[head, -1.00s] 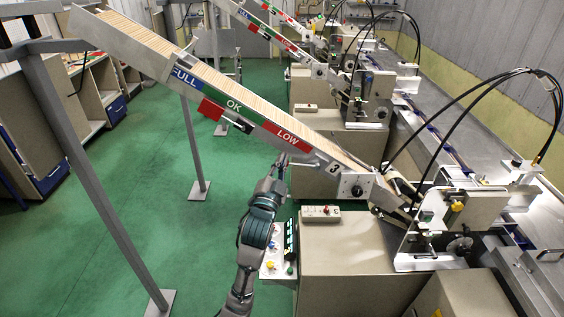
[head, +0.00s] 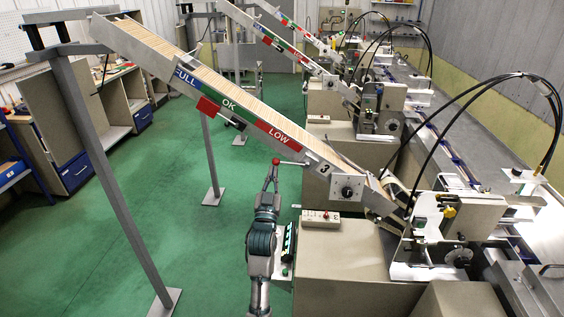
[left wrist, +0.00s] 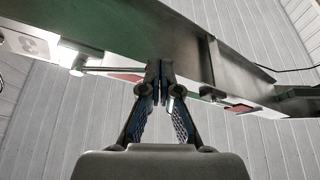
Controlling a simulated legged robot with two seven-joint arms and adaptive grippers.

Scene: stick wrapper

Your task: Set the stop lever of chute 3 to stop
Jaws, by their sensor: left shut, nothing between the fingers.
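Chute 3 (head: 222,100) slopes down from upper left to the machine at right, filled with sticks and marked FULL, OK and LOW, with a "3" plate near its lower end. The stop lever (head: 290,163) is a thin rod with a red knob, sticking out leftward beside the LOW label. My left gripper (head: 272,172) is shut and empty, its fingers pointing up just below the knob; I cannot tell whether they touch it. In the left wrist view the shut fingertips (left wrist: 159,78) are in front of the chute's underside, and a pale rod (left wrist: 105,71) runs toward them. My right gripper is out of view.
A control box (head: 321,218) with a red button sits on the beige cabinet (head: 345,257) right of my left arm. A grey support post (head: 105,190) stands at left. Other chutes (head: 285,40) stand behind. Green floor is open at left.

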